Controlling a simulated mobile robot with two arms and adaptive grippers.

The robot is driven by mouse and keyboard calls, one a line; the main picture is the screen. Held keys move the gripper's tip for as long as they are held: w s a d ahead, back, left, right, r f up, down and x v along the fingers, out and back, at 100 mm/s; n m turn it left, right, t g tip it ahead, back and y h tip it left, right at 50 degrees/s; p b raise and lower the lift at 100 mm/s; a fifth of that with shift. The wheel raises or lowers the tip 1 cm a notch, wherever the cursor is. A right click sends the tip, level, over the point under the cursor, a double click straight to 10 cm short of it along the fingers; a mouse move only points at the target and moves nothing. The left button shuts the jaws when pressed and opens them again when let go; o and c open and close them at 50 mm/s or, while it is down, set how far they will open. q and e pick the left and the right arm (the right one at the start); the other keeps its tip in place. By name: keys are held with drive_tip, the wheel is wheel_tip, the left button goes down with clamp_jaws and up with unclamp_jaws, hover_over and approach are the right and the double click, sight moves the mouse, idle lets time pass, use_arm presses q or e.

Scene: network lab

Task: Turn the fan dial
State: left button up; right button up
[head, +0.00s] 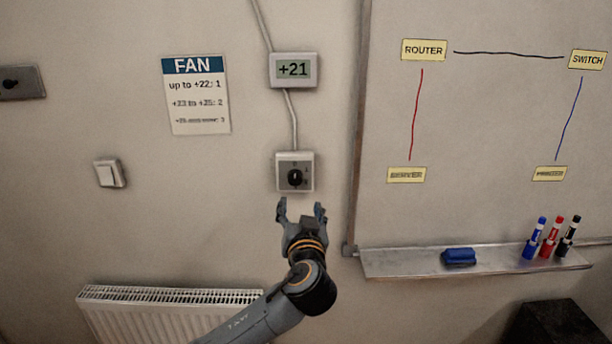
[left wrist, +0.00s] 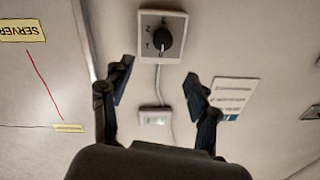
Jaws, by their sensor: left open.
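The fan dial (head: 295,178) is a black knob on a light square plate on the wall. It also shows in the left wrist view (left wrist: 163,40), upside down, with markings around the knob. A thermostat display (head: 293,70) above it reads +21. The FAN sign (head: 196,95) to its left lists up to +22: 1 and +23 to +25: 2; its last line is blurred. My left gripper (head: 301,208) is open and empty just below the dial plate, apart from it. In the left wrist view the dial shows beyond the two spread fingers. My right gripper is not in view.
A light switch (head: 110,173) is on the wall at left, above a radiator (head: 165,296). A whiteboard (head: 480,130) is at right; its tray (head: 400,262) holds a blue eraser (head: 459,257) and markers (head: 552,238).

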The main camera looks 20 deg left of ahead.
sight(296, 179)
use_arm(q)
drive_tip(key=p+x, duration=0.2)
drive_tip(key=x, duration=0.6)
drive_tip(key=shift+a+r, duration=0.1)
drive_tip(key=shift+a, duration=0.1)
drive_tip(key=p+x, duration=0.1)
drive_tip(key=x, duration=0.1)
drive_tip(key=shift+w+a, duration=0.1)
drive_tip(key=shift+w, duration=0.15)
drive_tip(key=shift+w+a, duration=0.2)
drive_tip(key=shift+w, duration=0.15)
drive_tip(key=shift+w+a, duration=0.1)
drive_tip(key=shift+w, duration=0.45)
drive_tip(key=c, duration=1.2)
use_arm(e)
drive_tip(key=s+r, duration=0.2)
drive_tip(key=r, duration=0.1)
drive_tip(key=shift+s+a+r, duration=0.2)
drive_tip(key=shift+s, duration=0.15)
